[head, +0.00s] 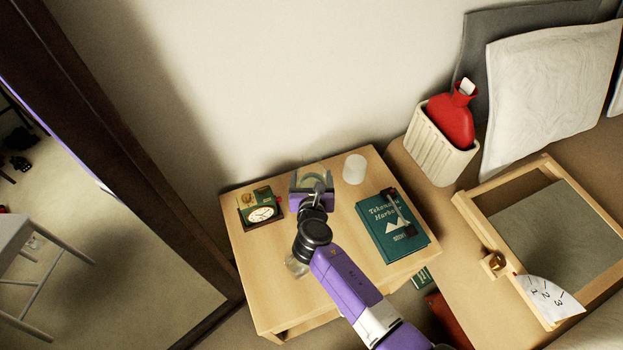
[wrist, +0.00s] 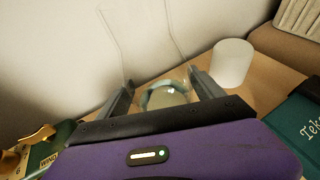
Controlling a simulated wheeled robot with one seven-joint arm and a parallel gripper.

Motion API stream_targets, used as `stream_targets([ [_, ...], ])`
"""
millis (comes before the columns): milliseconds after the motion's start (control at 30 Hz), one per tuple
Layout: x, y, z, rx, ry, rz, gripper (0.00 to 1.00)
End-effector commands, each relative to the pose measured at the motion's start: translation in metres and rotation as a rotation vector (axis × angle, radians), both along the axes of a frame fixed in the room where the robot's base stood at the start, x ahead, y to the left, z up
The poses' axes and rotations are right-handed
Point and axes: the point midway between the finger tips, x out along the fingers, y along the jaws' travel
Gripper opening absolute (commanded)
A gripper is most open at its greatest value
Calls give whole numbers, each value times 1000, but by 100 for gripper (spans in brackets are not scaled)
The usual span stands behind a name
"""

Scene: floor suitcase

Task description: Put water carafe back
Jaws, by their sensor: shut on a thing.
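The clear glass water carafe (head: 314,176) is at the back of the wooden nightstand (head: 262,292), near the wall. My gripper (head: 312,184) is shut on the carafe. In the wrist view the see-through carafe (wrist: 166,96) sits between the two fingers of my gripper (wrist: 161,84), with a faint flared glass outline above it. My arm hides much of it in the head view, and I cannot tell whether its base touches the nightstand top.
A green box clock (head: 262,213) stands left of my gripper. A white cylinder (head: 354,169) and a teal book (head: 392,228) with dark glasses are to the right. A clear glass object (head: 296,266) shows partly beside my arm. The nightstand's front left is bare.

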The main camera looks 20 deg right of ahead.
Motion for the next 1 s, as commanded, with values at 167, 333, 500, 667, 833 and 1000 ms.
stream_targets([
  [167,2,1,4,0,-6,1,4],
  [333,2,1,0,0,-5,1,4],
  [500,0,0,-2,1,-1,1,99],
  [667,0,0,-2,1,-1,1,99],
  [833,0,0,1,1,-1,1,99],
  [1000,-15,7,8,0,0,3,99],
])
